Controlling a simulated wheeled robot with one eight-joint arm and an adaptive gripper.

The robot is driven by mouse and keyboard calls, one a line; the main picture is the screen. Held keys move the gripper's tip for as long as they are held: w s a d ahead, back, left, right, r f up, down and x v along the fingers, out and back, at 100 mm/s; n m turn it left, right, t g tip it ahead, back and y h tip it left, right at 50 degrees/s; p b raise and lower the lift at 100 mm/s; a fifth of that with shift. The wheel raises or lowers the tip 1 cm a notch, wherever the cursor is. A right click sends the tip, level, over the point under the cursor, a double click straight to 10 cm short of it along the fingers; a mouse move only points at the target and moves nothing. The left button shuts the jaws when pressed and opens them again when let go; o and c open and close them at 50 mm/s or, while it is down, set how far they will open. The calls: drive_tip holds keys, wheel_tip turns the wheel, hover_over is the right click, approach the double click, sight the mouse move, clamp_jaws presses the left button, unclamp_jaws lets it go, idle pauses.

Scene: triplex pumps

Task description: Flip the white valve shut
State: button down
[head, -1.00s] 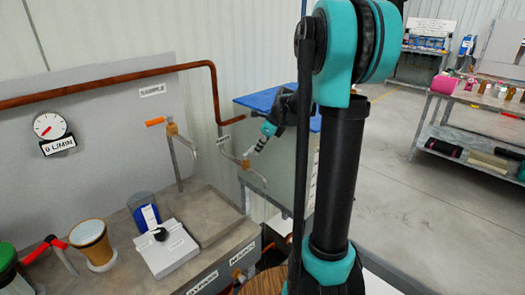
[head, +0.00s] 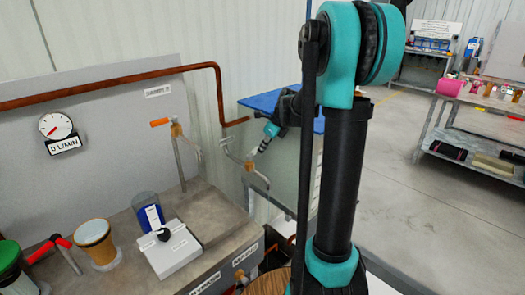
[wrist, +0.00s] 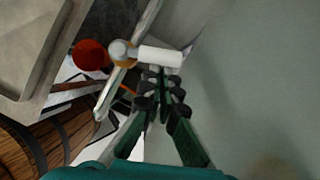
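The white valve has a short white handle (wrist: 160,56) on a brass body beside a grey pipe in the wrist view. The handle points right, across the pipe. In the head view the valve (head: 249,163) is small, on the pipe right of the bench. My gripper (wrist: 162,78) is just below the handle in the wrist view, its fingertips drawn together and apparently empty. The tips are at or very near the handle; contact cannot be told. In the head view my gripper (head: 264,144) comes down from the upper right towards the valve.
An orange-handled valve (head: 160,122) stands on a pipe to the left. A gauge (head: 56,127) hangs on the grey panel. The bench holds a blue cup (head: 147,210), a white box (head: 168,250) and an amber cup (head: 95,241). A wooden barrel (wrist: 60,140) stands below.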

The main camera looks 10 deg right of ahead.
drive_tip(key=shift+w, duration=0.2)
drive_tip(key=shift+w+a, duration=0.85)
drive_tip(key=shift+w, duration=0.15)
drive_tip(key=shift+w+a+n, duration=0.2)
drive_tip(key=shift+n, duration=0.1)
drive_tip(key=a+n+g, duration=0.1)
drive_tip(key=n, duration=0.1)
drive_tip(key=w+a+n+g+y, duration=0.1)
drive_tip(key=a+n, duration=0.1)
drive_tip(key=n, duration=0.1)
drive_tip(key=shift+a, duration=0.15)
drive_tip(key=w+v, duration=0.1)
drive_tip(key=v, duration=1.1)
drive_tip(key=shift+s, duration=0.35)
